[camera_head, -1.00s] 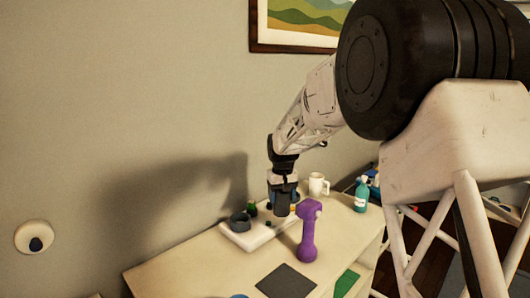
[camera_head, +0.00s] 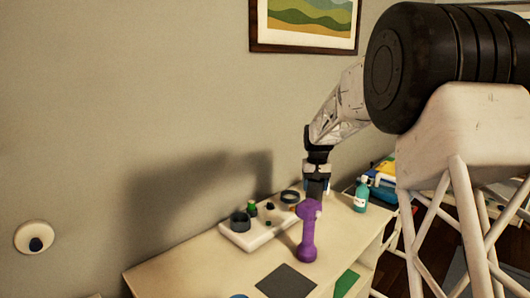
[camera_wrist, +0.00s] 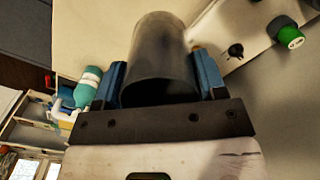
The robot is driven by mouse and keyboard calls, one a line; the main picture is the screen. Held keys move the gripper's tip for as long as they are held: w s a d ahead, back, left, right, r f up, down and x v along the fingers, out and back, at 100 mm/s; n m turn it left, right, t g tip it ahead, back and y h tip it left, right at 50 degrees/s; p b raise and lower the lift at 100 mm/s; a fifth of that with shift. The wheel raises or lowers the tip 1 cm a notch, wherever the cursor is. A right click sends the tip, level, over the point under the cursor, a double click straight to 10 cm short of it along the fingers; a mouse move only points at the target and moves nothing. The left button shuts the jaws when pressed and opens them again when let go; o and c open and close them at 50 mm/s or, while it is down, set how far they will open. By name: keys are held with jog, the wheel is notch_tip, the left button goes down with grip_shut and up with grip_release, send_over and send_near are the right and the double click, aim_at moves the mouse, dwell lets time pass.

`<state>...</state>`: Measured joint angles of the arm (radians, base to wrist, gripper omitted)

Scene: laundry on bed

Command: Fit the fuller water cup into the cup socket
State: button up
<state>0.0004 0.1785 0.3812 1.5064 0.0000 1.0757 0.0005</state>
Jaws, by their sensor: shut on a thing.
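My gripper (camera_head: 317,180) is shut on a dark grey cup (camera_wrist: 158,60). In the wrist view the cup sits between the two blue finger pads of my gripper (camera_wrist: 158,82). In the head view the cup (camera_head: 316,190) hangs below my gripper, right of the white board and partly behind the purple dumbbell. The white board (camera_head: 268,235) carries a dark round holder (camera_head: 240,221) at its left and a dark ring (camera_head: 290,196) at its far right; I cannot tell which is the cup socket. The water level in the cup is not visible.
A purple dumbbell (camera_head: 307,235) stands in front of my gripper. A teal bottle (camera_head: 361,195) is to the right. A green knob (camera_head: 252,208) rises from the board. A dark flat square (camera_head: 286,280) lies near the front. The table top left of it is clear.

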dwell(0.5)
jog(key=a+n, duration=0.4)
jog(key=a, duration=2.3)
jog(key=shift+s+a, duration=0.2)
jog(key=shift+a, duration=0.05)
jog(key=shift+r, duration=0.1)
jog(key=shift+f, duration=0.25)
jog(key=shift+f, duration=2.65)
jog(key=shift+f, duration=2.1)
